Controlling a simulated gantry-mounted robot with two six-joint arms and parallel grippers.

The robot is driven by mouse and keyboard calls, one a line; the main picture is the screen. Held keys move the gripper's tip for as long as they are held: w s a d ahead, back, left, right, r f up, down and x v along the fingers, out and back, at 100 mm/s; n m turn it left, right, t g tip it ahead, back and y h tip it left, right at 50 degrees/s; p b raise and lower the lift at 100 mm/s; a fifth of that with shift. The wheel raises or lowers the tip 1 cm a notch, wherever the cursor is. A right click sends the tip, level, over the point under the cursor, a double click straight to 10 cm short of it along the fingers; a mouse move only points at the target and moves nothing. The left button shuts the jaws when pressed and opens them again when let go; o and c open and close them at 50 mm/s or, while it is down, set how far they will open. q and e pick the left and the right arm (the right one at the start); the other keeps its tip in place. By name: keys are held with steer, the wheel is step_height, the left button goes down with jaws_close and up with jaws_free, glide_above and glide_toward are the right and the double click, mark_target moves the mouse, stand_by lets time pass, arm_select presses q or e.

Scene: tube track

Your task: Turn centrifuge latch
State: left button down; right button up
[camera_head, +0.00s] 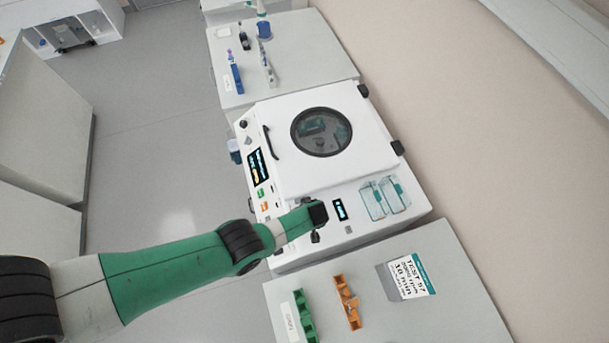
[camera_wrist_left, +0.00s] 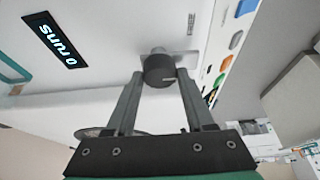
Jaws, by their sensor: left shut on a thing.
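The centrifuge (camera_head: 300,180) is a white box with its lid down and a round dark window in it. Its latch is a dark round knob (camera_wrist_left: 158,67) on a pale metal mount on the white face. My left gripper (camera_wrist_left: 159,80) has its two fingers on either side of the knob, closed on it. In the head view, my green left arm reaches in from the left, and my gripper largely covers the latch at the front right of the centrifuge. My right gripper is not in view.
Teal-edged clear boxes (camera_head: 385,198) lie on the centrifuge's right end. The near bench (camera_head: 400,320) holds a green rack (camera_head: 304,316), an orange rack (camera_head: 347,302) and a printed card (camera_head: 409,277).

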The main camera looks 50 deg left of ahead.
arm_select(q)
steer(key=shift+n, duration=0.3)
steer(key=shift+c, duration=1.3)
jaws_free()
